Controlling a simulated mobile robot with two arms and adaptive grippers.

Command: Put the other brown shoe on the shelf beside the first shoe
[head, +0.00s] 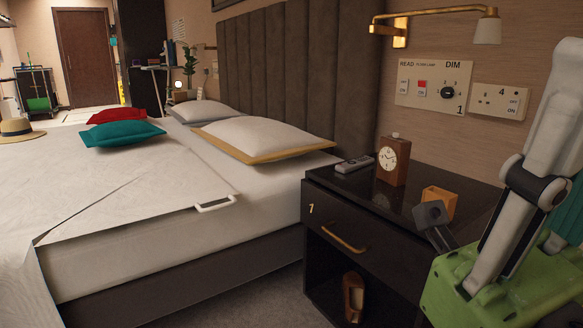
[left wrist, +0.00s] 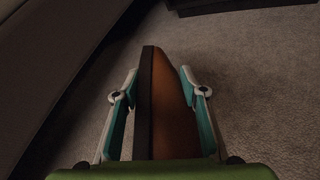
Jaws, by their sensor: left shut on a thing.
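One brown shoe (head: 353,297) stands in the open lower shelf of the black nightstand (head: 335,205) in the head view. In the left wrist view, my left gripper (left wrist: 160,95) is shut on the other brown shoe (left wrist: 175,110), with a teal-padded finger on each side. This shoe's dark sole faces left in that view, and carpet shows below. My left gripper does not show in the head view. My right gripper (head: 540,150) is at the right edge of the head view, in front of the nightstand, with green body and pale finger; its opening is partly cut off.
A clock (head: 393,162), a remote (head: 355,164) and an orange box (head: 438,202) are on the nightstand top. The bed (head: 180,245) stands close on the left. Carpet (left wrist: 255,85) is clear around the held shoe, with a dark edge (left wrist: 235,5) beyond it.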

